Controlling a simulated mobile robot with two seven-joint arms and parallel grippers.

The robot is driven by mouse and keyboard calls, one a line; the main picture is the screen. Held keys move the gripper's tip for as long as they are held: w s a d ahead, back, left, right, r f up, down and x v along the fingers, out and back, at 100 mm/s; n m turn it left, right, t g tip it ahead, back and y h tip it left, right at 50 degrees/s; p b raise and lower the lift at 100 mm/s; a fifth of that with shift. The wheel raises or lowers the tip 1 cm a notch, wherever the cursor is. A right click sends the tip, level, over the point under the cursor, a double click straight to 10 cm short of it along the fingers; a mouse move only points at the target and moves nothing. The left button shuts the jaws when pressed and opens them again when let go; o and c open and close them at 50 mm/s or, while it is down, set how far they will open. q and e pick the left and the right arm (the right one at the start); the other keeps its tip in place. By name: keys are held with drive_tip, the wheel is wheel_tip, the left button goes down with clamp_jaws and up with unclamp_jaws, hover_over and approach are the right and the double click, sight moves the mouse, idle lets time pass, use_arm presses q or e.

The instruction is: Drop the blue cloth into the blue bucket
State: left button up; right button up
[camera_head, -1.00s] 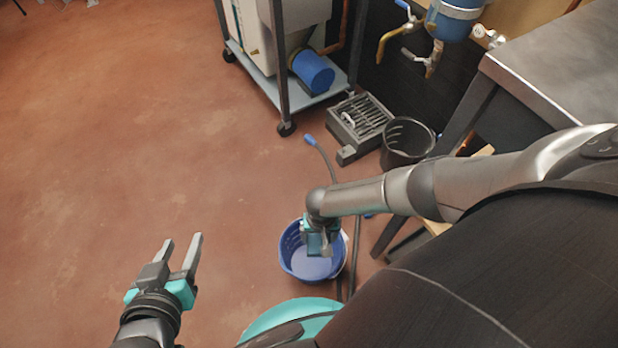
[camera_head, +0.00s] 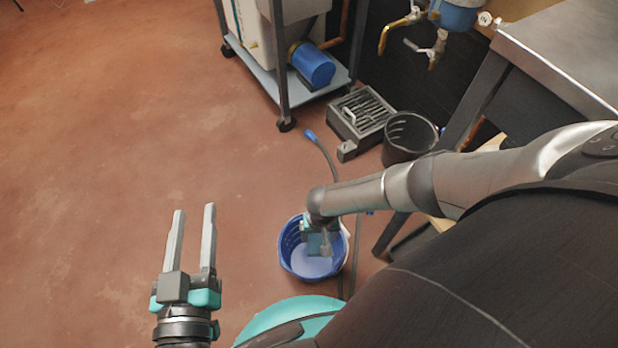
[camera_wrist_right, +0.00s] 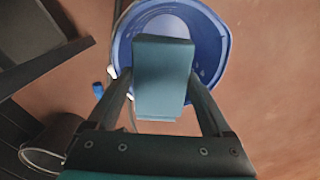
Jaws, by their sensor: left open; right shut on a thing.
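The blue bucket (camera_head: 296,262) stands on the floor below my right arm in the head view. It also shows in the right wrist view (camera_wrist_right: 222,45), behind the cloth. The blue cloth (camera_wrist_right: 162,80) is a flat teal-blue piece between the fingers of my right gripper (camera_wrist_right: 160,105). My right gripper is shut on it and holds it over the bucket's opening. In the head view the right gripper (camera_head: 322,245) covers part of the bucket. My left gripper (camera_head: 192,215) is open and empty above bare floor, left of the bucket.
A metal-topped table (camera_head: 560,50) stands at right and a wheeled rack (camera_head: 285,75) at the back. The left floor is clear.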

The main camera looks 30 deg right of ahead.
idle(0.3)
drive_tip(key=o, duration=1.2)
drive_tip(key=shift+r, duration=0.1)
